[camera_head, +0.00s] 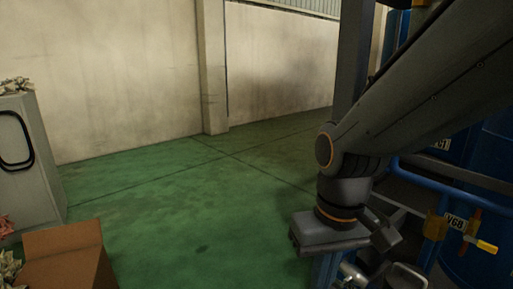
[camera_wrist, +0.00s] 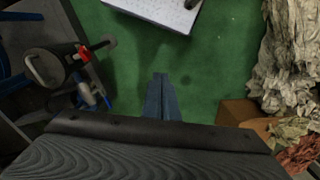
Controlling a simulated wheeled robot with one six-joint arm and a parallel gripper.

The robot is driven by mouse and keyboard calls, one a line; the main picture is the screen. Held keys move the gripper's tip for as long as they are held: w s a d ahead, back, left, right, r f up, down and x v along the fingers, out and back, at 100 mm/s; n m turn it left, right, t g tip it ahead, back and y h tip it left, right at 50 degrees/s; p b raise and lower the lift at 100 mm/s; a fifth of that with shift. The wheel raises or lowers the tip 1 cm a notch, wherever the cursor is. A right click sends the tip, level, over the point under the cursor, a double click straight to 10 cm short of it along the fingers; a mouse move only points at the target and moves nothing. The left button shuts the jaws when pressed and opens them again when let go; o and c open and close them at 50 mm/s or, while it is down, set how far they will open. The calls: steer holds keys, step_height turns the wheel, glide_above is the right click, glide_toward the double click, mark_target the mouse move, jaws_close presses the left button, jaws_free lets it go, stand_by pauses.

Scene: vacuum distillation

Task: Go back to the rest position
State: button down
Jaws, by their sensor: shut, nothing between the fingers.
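My gripper shows in the wrist view (camera_wrist: 160,82), its two blue-grey fingers closed together over green floor, with nothing between them. In the head view my arm comes in from the upper right and bends down at the elbow. The wrist end hangs at the lower right, in front of the blue equipment, and the fingertips are not clear there.
Blue tanks (camera_head: 480,150), a blue pipe (camera_head: 455,178) and a yellow-handled valve (camera_head: 487,246) tagged VG8 stand close at right. A grey cabinet (camera_head: 38,170) and a cardboard box (camera_head: 70,262) stand at left. Crumpled material (camera_wrist: 290,60) is piled at right in the wrist view. The middle floor is clear.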

steer(key=d+r+m+p, duration=0.2)
steer(key=d+r+p, duration=0.6)
steer(key=p, duration=0.6)
steer(key=shift+h, duration=0.3)
steer(key=shift+s, duration=0.1)
